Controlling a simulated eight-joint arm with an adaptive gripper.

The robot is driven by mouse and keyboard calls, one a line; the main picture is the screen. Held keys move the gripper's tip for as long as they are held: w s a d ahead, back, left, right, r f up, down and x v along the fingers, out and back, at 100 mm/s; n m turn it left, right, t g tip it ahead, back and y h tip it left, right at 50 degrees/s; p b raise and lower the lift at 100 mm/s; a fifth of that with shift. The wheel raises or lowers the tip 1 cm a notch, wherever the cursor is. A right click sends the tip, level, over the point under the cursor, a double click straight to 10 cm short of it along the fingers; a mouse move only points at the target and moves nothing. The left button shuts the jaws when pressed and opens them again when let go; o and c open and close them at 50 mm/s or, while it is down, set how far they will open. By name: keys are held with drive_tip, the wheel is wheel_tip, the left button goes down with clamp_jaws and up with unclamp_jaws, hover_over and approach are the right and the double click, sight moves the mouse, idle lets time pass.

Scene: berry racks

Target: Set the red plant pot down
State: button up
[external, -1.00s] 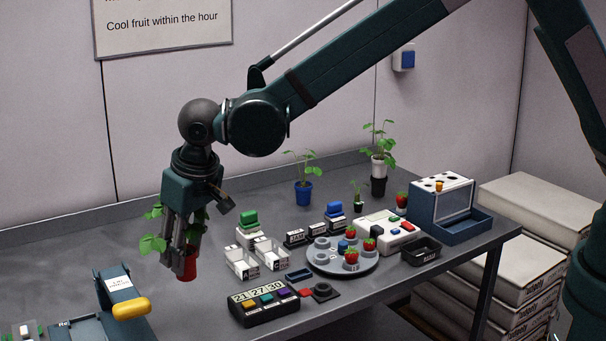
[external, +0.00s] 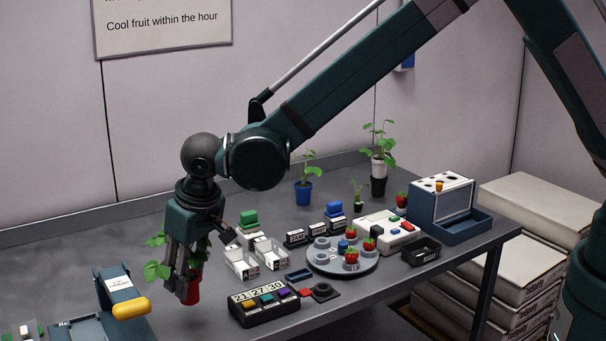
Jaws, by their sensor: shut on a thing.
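The red plant pot (external: 193,291) is in my gripper (external: 181,285), at the left of the external view. My gripper points down and is shut on the pot; its fingers cover much of it. Green leaves (external: 155,268) of its plant stick out to the left and right of the fingers. The pot is low over the grey table (external: 225,205), left of the timer box. I cannot tell whether its base touches the table.
A timer box with coloured buttons (external: 264,307) stands just right of the pot. White punnets (external: 240,262) stand behind it. A blue device with a yellow handle (external: 131,307) is to the left. A blue pot (external: 303,193) and a round tray (external: 318,262) are farther right.

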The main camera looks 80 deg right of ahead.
drive_tip(key=shift+f, duration=1.85)
drive_tip(key=shift+f, duration=0.15)
drive_tip(key=o, duration=0.9)
drive_tip(key=v, duration=1.2)
drive_tip(key=shift+r, duration=0.3)
